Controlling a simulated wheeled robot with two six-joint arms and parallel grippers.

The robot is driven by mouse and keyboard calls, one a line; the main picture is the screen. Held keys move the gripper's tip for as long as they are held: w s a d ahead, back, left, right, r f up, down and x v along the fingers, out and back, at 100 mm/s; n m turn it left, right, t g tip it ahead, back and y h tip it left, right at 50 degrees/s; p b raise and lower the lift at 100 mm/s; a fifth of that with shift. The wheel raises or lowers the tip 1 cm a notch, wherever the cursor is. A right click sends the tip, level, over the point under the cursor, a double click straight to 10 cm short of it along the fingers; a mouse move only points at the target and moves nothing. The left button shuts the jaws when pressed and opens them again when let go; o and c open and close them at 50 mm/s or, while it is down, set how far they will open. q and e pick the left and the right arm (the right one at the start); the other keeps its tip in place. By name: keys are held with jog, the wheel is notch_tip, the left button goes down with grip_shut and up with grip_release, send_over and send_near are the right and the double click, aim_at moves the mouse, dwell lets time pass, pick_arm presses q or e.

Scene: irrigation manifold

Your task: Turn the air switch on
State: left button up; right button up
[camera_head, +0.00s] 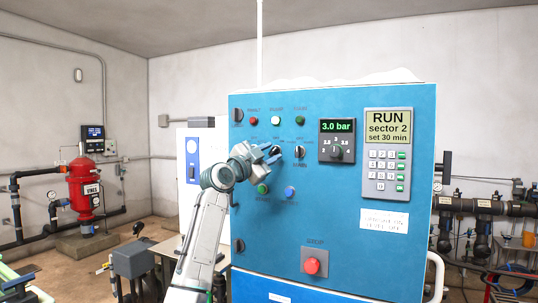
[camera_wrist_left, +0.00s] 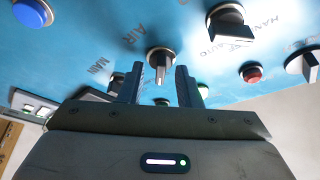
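The air switch (camera_wrist_left: 160,58) is a small knob with a metal collar on the blue panel, beside the printed word AIR, in the left wrist view. Its grip points down in that picture, toward the gap between my fingers. My left gripper (camera_wrist_left: 161,80) is open, with one dark finger on each side of the knob's end and a visible gap to each. In the head view my left gripper (camera_head: 272,154) is at the blue panel (camera_head: 385,262) and largely hides the switch. Contact with the panel cannot be told. My right gripper is not in view.
Near the gripper are a black selector knob (camera_head: 300,152), a green button (camera_head: 262,189) and a blue button (camera_head: 289,192). A pressure display (camera_head: 337,126) reads 3.0 bar, and a screen (camera_head: 388,125) reads RUN sector 2. A red stop button (camera_head: 312,266) sits lower.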

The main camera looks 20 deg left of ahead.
pick_arm(q)
jog(key=b+v, duration=0.5)
jog(key=v, duration=0.5)
jog(key=shift+s+a, duration=0.15)
jog(key=shift+s, duration=0.2)
jog(key=shift+f, duration=0.15)
